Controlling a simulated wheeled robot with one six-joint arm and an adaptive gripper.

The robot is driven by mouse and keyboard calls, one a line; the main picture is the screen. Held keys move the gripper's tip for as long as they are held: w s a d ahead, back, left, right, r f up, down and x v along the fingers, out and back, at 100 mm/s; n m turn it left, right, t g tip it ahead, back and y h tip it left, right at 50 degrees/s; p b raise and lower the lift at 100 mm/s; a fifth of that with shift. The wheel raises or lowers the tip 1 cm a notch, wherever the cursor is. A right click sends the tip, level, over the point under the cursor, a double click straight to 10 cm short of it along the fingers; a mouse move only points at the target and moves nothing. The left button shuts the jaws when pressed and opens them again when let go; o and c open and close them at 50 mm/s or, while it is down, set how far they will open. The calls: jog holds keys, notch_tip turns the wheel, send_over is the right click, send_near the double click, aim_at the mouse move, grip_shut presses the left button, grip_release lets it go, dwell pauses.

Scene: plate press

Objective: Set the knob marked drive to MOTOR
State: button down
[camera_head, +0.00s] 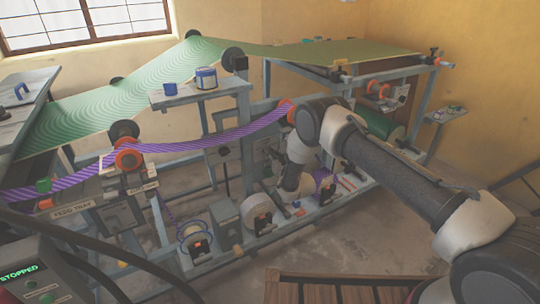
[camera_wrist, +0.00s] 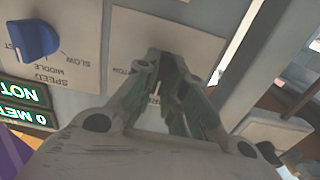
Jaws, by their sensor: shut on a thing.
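My gripper (camera_wrist: 172,68) is at a pale panel plate (camera_wrist: 190,40) in the wrist view, with its fingers close together at the plate's face. It is shut on a knob there, which the fingers hide almost wholly. A few letters of a marking, seemingly the end of MOTOR, show on the plate left of the fingers. The knob's pointer direction and the drive label cannot be made out. In the head view my arm reaches into the press frame, and my fingers and the knob cannot be made out there.
A blue speed knob (camera_wrist: 33,38) with SLOW and MIDDLE marks sits left of my gripper. Green-lit displays (camera_wrist: 24,94) lie below it. A frame post (camera_wrist: 250,60) stands close on the right. The head view shows a STOPPED screen (camera_head: 19,271) and a purple striped web (camera_head: 215,142).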

jog(key=m, duration=1.1)
jog(key=shift+d+f+m, duration=0.15)
jog(key=shift+m, duration=0.15)
dwell(0.4)
jog(key=c, duration=1.5)
grip_release()
jog(key=v, duration=1.2)
jog(key=shift+w, duration=0.1)
